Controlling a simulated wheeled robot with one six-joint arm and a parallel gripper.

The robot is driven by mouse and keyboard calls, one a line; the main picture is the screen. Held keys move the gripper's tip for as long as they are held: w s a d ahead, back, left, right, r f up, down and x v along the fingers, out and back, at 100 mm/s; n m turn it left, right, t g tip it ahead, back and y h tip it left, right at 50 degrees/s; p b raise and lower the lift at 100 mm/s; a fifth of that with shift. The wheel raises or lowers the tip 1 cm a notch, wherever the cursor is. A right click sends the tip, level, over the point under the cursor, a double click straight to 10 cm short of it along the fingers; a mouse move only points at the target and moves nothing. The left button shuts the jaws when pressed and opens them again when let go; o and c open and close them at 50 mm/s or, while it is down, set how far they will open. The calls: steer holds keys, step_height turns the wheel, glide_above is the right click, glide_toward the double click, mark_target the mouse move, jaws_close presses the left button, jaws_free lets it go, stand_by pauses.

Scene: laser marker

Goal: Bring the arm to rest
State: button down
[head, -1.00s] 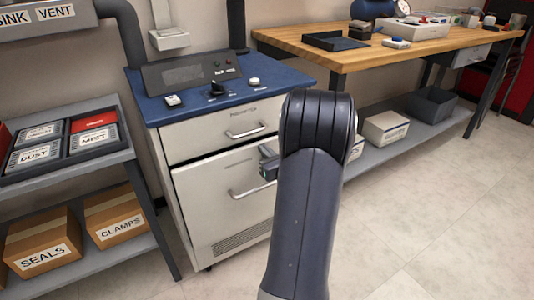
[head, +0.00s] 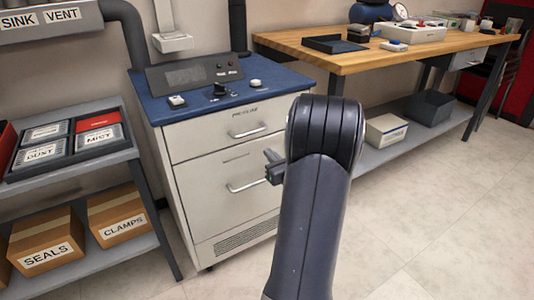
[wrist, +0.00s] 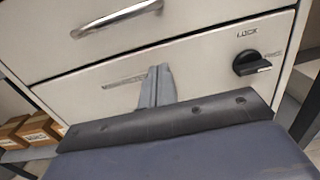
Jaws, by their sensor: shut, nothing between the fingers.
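My arm (head: 318,200) rises in front of the cabinet in the head view and bends at a rounded dark joint. My gripper (head: 270,156) shows partly at the left of that joint, before the lower front of the white cabinet (head: 190,190); the rest is hidden by the arm. In the wrist view my gripper (wrist: 156,84) has its grey fingers together and empty. They overlap the cabinet's lower front (wrist: 205,85) in the picture, and I cannot tell the gap.
The cabinet has a blue top (head: 205,103) with a control panel (head: 195,73). A black LOCK knob (wrist: 252,63) shows in the wrist view. A shelf rack (head: 100,165) with boxes stands left, a wooden bench (head: 400,55) right. The floor (head: 450,210) at right is clear.

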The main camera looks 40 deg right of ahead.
steer(key=p+v, duration=0.1)
steer(key=v, duration=0.7)
steer(key=shift+s+p, duration=0.2)
steer(key=shift+p, duration=0.2)
steer(key=shift+w, duration=0.1)
